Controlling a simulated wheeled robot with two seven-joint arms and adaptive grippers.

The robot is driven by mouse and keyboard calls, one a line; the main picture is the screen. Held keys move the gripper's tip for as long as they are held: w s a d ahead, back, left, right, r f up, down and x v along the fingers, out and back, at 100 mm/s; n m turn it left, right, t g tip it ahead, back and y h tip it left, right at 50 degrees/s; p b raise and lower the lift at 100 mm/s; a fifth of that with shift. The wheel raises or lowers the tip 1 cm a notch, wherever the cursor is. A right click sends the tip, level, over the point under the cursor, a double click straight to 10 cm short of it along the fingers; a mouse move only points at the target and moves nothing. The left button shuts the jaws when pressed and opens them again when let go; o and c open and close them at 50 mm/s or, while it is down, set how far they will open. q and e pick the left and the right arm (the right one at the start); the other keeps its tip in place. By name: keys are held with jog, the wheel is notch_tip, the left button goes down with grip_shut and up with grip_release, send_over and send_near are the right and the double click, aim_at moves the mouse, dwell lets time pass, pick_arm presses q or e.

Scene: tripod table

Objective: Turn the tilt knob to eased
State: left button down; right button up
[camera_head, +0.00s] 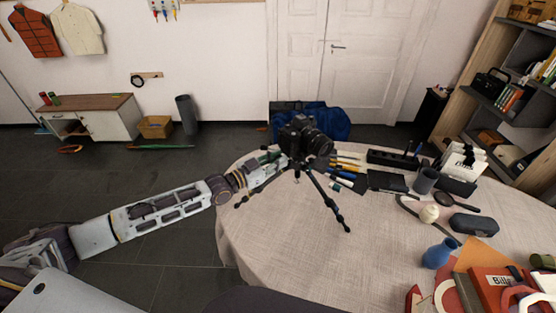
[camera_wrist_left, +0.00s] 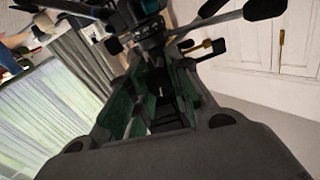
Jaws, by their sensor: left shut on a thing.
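A black camera (camera_head: 308,140) sits on a small black tripod (camera_head: 326,201) near the far left of the round table. My left gripper (camera_head: 281,158) reaches in from the left, just below the camera at the tripod head. In the left wrist view, the green-padded fingers of my left gripper (camera_wrist_left: 160,80) point at the tripod head (camera_wrist_left: 150,28). They are shut on the tilt knob, which is mostly hidden between them. A small black lever with a brass-coloured part (camera_wrist_left: 205,46) sticks out beside the right finger. My right gripper is not in view.
The round table (camera_head: 262,235) has a light cloth, bare at its front left.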

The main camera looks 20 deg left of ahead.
pick_arm(q)
jog(key=shift+n, duration=1.6)
jog(key=c, duration=1.3)
grip_release()
jog(key=shift+o, duration=0.2)
jog(key=shift+s+a, duration=0.1)
jog(key=v, duration=1.1)
jog(key=shift+s+a, duration=0.2)
jog(key=shift+s, duration=0.05)
